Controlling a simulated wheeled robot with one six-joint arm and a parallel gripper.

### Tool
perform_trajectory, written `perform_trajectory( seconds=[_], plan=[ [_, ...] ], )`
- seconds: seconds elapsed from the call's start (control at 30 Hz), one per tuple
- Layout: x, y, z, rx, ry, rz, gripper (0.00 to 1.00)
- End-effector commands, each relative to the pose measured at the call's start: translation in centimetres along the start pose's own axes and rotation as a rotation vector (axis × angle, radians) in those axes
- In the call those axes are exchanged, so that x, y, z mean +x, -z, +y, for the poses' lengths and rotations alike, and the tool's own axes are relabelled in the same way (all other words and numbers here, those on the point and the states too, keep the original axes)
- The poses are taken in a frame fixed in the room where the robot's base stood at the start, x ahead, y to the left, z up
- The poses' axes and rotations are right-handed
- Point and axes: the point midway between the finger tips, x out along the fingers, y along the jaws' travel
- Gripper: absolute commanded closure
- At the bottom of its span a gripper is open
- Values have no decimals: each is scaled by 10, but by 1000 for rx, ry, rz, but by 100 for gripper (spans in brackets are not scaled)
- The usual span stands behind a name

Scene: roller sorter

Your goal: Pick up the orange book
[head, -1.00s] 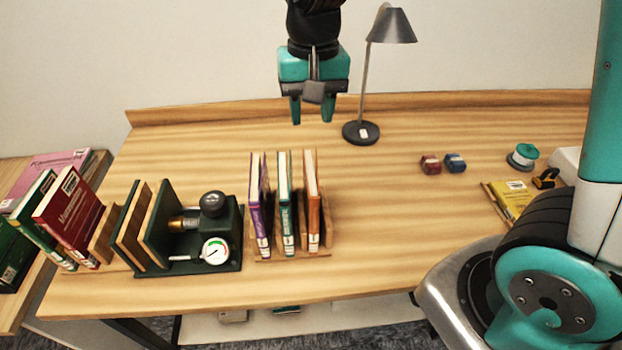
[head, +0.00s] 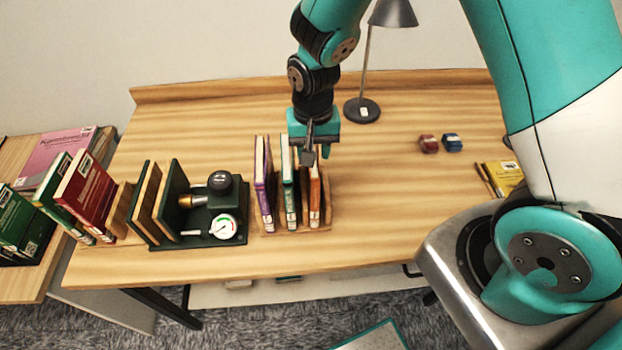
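The orange book (head: 315,202) stands upright at the right end of a short row in a wooden rack (head: 325,222). A green book (head: 289,205) and a purple book (head: 265,205) stand to its left. My gripper (head: 311,156) points down over the far top end of the orange and green books. Its fingers look apart, with nothing seen held between them. The gripper hides the far upper part of the orange book, and I cannot tell whether the fingers touch it.
A dark green press-like device with a gauge (head: 222,227) stands left of the rack. A lamp (head: 362,110) stands behind. Red (head: 428,144) and blue (head: 452,143) blocks lie to the right. The table between rack and blocks is clear.

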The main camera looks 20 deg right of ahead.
Motion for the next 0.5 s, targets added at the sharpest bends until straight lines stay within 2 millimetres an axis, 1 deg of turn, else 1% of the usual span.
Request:
perform_trajectory(
  seconds=[0.1,0.2,0.27,0.37,0.5],
  plan=[
    [12,-4,2,0,-4,-6,60],
    [26,-3,2,0,-2,-3,60],
    [31,-3,2,0,-2,-3,60],
    [35,-3,1,0,0,-1,60],
    [36,-3,1,0,0,0,60]
  ],
)
